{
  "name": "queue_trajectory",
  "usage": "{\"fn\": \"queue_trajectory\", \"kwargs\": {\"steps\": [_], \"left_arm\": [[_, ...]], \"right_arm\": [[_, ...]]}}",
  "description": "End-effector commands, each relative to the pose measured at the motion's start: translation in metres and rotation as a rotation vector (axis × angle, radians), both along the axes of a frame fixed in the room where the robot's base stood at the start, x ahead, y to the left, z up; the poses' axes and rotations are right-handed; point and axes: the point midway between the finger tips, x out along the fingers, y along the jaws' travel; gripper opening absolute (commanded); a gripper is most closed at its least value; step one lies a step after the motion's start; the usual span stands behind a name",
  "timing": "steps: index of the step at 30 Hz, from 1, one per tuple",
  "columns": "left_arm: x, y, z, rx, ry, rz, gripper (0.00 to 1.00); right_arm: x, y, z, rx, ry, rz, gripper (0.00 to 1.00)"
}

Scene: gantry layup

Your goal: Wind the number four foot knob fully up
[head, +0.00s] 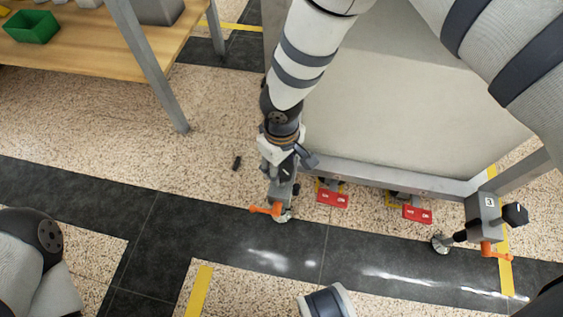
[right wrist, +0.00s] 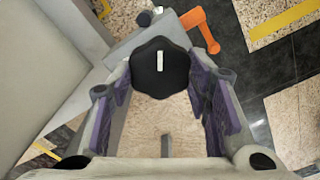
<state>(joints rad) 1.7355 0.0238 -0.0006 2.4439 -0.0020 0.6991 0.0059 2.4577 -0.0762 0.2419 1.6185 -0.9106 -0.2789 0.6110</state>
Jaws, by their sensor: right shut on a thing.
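The black lobed foot knob (right wrist: 150,77) sits between the purple-padded fingers of my right gripper (right wrist: 161,72) in the right wrist view, with a white bar mark upright on its face. The gripper is shut on it. The grey foot block and orange lever (right wrist: 200,30) are behind the knob. In the head view my right gripper (head: 280,165) is down at the frame's near corner, over the foot with an orange lever (head: 265,209); it hides the knob and any number there. My left gripper is not in view.
Another foot (head: 482,220) with a black knob (head: 515,214) and orange lever stands at the right. A small dark object (head: 237,162) lies on the floor. A wooden bench (head: 90,45) with a green bin (head: 31,27) stands upper left.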

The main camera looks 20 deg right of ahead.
Motion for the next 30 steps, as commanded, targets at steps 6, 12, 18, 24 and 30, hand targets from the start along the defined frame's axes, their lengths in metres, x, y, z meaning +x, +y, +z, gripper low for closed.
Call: {"fn": "queue_trajectory", "kwargs": {"steps": [6, 12, 18, 24, 30], "left_arm": [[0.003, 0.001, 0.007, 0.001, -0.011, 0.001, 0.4], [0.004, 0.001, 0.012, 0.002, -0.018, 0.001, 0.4], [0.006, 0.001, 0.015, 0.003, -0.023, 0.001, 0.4], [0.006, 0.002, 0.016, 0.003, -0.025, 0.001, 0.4], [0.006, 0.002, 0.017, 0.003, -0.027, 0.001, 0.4]], "right_arm": [[-0.001, 0.0, 0.001, -0.002, 0.0, 0.178, 0.17], [-0.001, -0.001, 0.001, -0.001, 0.002, 0.367, 0.17], [-0.001, -0.001, 0.0, -0.002, 0.002, 0.542, 0.17], [-0.001, -0.001, 0.0, -0.003, 0.003, 0.683, 0.17], [-0.001, -0.001, 0.0, -0.003, 0.004, 0.781, 0.17]]}}
